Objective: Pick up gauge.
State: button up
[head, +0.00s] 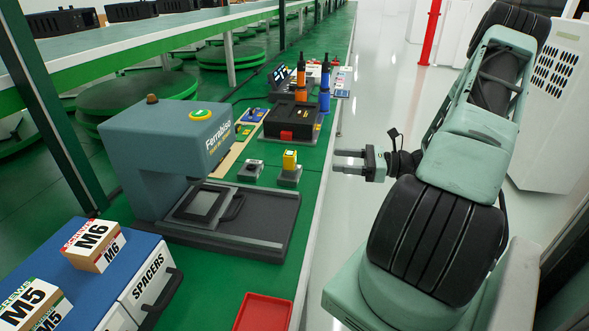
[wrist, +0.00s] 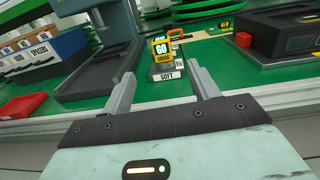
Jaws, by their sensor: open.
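The gauge (head: 290,159) is a small yellow block sitting on a small grey holder (head: 289,177) on the green bench. In the wrist view the gauge (wrist: 161,47) is yellow and black and reads "GO GAUGE", and the holder (wrist: 166,75) below it carries a "SOFT" label. My gripper (head: 350,161) is open and empty, to the right of the gauge and off the bench edge. In the wrist view my gripper (wrist: 161,84) points at the gauge, which shows between its two fingers but farther off, apart from them.
A grey-green press (head: 164,150) with a dark base stands nearer, and a black station (head: 291,125) with screwdrivers stands behind. A red tray (head: 264,312) and a blue cabinet (head: 75,262) are at the front.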

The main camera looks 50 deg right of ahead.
aim_at(290, 163)
jog(key=shift+t, duration=0.3)
jog(key=x, duration=1.1)
jog(key=shift+w+d+f, duration=0.15)
jog(key=shift+w+f, duration=0.1)
jog(key=shift+a+f+p+x, duration=0.1)
jog(key=shift+f+p+x, duration=0.1)
jog(key=shift+x, duration=1.15)
jog(key=shift+a+f+p+x, duration=0.1)
jog(key=shift+a+f+x, duration=0.1)
jog(key=shift+x, duration=1.1)
jog(key=shift+s, duration=0.15)
grip_shut()
